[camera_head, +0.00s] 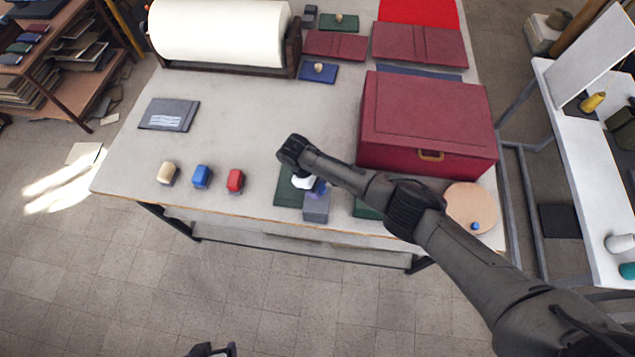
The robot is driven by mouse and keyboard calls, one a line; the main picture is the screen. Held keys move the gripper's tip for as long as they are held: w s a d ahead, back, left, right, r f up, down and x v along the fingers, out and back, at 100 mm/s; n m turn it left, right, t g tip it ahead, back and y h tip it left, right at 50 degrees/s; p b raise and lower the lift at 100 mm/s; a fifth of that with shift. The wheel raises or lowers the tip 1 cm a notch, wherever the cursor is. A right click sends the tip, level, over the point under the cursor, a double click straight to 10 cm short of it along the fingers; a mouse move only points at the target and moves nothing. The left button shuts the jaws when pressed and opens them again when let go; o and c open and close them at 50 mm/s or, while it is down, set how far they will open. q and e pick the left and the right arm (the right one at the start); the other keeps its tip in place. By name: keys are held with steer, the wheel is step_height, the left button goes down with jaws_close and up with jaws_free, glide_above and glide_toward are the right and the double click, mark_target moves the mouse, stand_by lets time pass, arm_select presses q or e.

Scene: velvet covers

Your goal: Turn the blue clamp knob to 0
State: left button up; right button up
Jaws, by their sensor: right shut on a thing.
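A blue knob (319,187) sits on top of a small grey block (316,208) near the table's front edge. My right gripper (307,183) comes in from the right and is shut on this blue knob; the arm and the white part at the fingers hide much of it. The number or mark the knob points to is too small to read. My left gripper (211,350) only shows as a dark piece at the bottom edge, away from the table.
A dark green board (285,190) lies under the grey block. Beige, blue and red blocks (235,181) stand to the left. A large red box (427,122) stands behind my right arm, and a round wooden disc with a blue peg (458,207) lies at right.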

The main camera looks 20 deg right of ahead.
steer(key=shift+n+p, duration=0.35)
steer(key=shift+n, duration=0.45)
steer(key=shift+t, duration=0.3)
steer(key=o, duration=0.9)
steer(key=shift+a+r, duration=0.1)
steer(key=v, duration=1.3)
steer(key=shift+a+r, duration=0.25)
